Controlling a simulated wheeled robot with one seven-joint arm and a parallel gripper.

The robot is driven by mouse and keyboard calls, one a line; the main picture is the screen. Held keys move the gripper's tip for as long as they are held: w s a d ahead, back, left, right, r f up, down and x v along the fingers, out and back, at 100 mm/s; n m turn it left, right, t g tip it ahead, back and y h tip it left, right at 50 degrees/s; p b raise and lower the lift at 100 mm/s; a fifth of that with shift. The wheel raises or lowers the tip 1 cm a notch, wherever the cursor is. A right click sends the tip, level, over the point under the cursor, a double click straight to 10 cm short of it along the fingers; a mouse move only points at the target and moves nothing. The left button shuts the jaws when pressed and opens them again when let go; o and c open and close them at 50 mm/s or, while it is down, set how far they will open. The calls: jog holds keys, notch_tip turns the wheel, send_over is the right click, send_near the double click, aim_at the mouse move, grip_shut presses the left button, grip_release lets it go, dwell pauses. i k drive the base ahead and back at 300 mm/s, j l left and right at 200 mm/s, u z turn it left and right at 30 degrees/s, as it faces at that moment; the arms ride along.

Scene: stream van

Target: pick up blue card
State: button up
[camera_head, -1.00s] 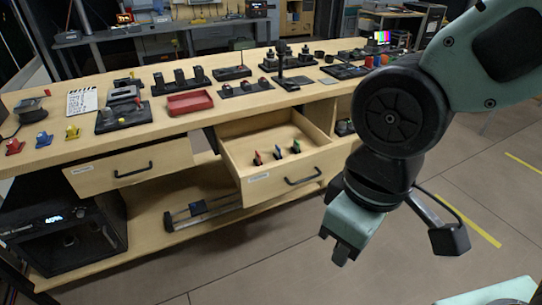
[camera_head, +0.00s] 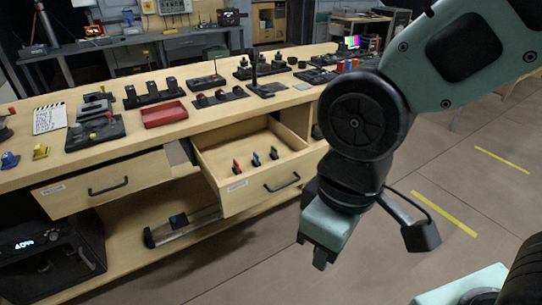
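An open wooden drawer (camera_head: 230,193) in the bench holds several small upright card-like pieces. One at the left looks red (camera_head: 236,166). My gripper (camera_head: 320,260) hangs in front of the bench, right of the drawer, pointing down. It is apart from the drawer and the cards. Its finger gap does not show clearly, and nothing is seen in it.
A second drawer (camera_head: 105,182) at the left is partly pulled out. The benchtop holds a red tray (camera_head: 164,113), a clapperboard (camera_head: 49,118) and black gear. A dark rack unit (camera_head: 45,250) stands at lower left. The floor in front is clear.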

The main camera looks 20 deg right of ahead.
aim_at(256, 158)
jog(key=i+j+u, duration=0.1)
jog(key=i+u, duration=0.15)
jog(key=i, duration=0.3)
jog(key=i+u, duration=0.25)
jog(key=i, duration=0.3)
